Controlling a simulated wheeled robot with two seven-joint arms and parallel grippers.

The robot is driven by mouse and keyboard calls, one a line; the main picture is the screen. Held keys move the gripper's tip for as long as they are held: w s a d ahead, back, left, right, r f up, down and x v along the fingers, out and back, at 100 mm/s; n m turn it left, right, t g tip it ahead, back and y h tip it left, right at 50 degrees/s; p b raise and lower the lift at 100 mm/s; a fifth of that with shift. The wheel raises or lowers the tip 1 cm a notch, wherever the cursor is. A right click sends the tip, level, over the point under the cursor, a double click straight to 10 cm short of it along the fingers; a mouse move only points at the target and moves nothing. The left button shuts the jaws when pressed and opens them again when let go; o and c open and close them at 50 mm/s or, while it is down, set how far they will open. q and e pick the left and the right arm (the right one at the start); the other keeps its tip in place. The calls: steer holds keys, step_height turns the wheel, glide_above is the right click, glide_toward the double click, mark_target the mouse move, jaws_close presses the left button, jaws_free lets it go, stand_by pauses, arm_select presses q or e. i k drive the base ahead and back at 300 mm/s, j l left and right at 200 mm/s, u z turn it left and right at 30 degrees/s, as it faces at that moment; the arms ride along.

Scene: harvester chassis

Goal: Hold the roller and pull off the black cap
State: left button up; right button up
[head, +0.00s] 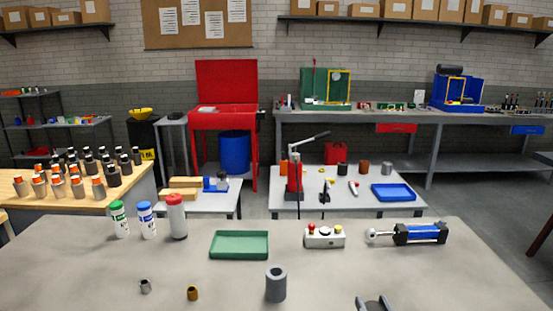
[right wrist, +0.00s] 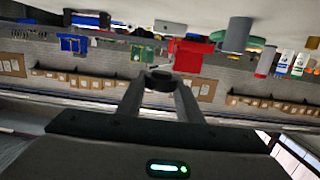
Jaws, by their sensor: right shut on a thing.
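A grey hollow cylinder, which looks like the roller (head: 276,285), stands upright on the near table, with a dark opening in its top. It also shows upside down in the right wrist view (right wrist: 237,36). My right gripper (head: 374,304) is at the bottom edge of the head view, to the right of the roller and apart from it. In the right wrist view its fingers (right wrist: 160,86) are shut on a small dark round piece, which looks like the black cap (right wrist: 158,77). My left gripper is in neither view.
A green tray (head: 240,244), a button box (head: 324,237) and a blue-black cylinder (head: 420,233) lie farther back. Three bottles stand at the left, one with a red cap (head: 176,216). A small grey ring (head: 145,286) and a brass ring (head: 193,293) are left of the roller.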

mark_target(275, 275)
steer(key=i+j+z, duration=0.1)
steer(key=j+z, duration=0.2)
steer(key=j, duration=0.4)
steer(key=j+z, duration=0.3)
steer(key=j, duration=0.4)
